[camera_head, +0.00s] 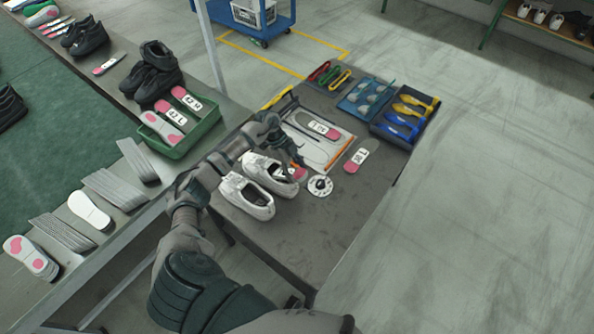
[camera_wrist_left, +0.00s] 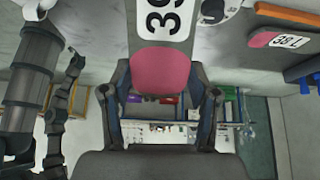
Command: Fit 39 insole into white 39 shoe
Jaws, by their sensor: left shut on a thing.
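My left gripper (camera_head: 296,158) is shut on an insole with a pink end (camera_wrist_left: 160,72) and a white label reading 39; in the head view the insole (camera_head: 299,174) shows only partly, beside the right-hand shoe. Whether it touches the shoe I cannot tell. Two white shoes stand side by side on the dark table: the left one (camera_head: 246,196) and the right one (camera_head: 268,173). The gripper is at the far right side of the right one. The shoes' size marks are not readable.
A round white disc (camera_head: 320,186) lies right of the shoes. Another insole (camera_head: 357,160) lies beyond it, and one (camera_head: 318,126) rests on a mat. Tool trays (camera_head: 405,115) fill the table's far end. A green bin (camera_head: 182,142) with insoles stands on the left bench. The table's near right is clear.

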